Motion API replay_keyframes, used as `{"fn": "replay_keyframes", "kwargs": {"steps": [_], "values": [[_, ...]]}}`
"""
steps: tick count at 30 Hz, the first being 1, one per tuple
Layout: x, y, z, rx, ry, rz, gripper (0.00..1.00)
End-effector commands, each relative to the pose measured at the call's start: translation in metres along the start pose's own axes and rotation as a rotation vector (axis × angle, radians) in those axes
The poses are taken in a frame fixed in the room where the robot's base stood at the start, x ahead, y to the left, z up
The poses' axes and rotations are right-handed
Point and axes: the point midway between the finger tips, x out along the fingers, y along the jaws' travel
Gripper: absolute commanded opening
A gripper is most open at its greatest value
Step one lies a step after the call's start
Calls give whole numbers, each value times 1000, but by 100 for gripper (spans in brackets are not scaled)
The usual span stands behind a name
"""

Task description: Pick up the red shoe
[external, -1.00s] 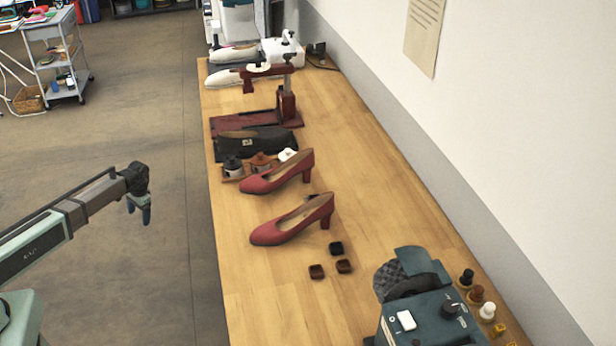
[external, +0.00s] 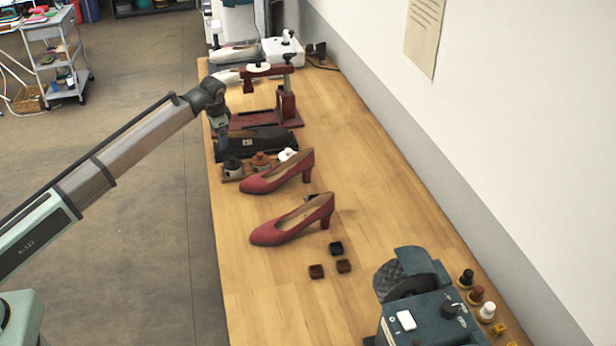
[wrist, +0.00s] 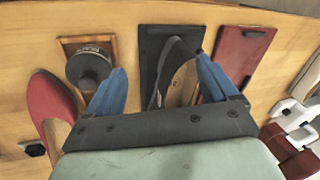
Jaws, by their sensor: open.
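Two red heeled shoes stand on the wooden bench in the external view: one farther back (external: 270,183) and one nearer the camera (external: 285,228). My gripper (external: 221,145) is over the bench's left edge, beyond the red shoes, by a black shoe (external: 262,139). In the wrist view my gripper (wrist: 161,66) is open with two blue fingers. The black shoe (wrist: 165,62) lies on a dark base below, between the fingers and apparently not held.
Small polish jars (external: 261,161) stand on a tray between the black shoe and the red shoes. A dark red stand (external: 288,103) and light shoes (external: 233,55) are at the back. Small dark blocks (external: 343,266) and a teal machine (external: 430,312) are in front.

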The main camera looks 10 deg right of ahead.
Motion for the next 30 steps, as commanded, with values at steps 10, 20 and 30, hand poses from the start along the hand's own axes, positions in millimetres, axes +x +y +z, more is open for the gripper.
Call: {"fn": "replay_keyframes", "kwargs": {"steps": [10,20,30], "values": [[-91,145,-110,205,280,177,86],[-122,199,-138,269,373,246,86],[-81,212,-152,268,372,245,86]]}}
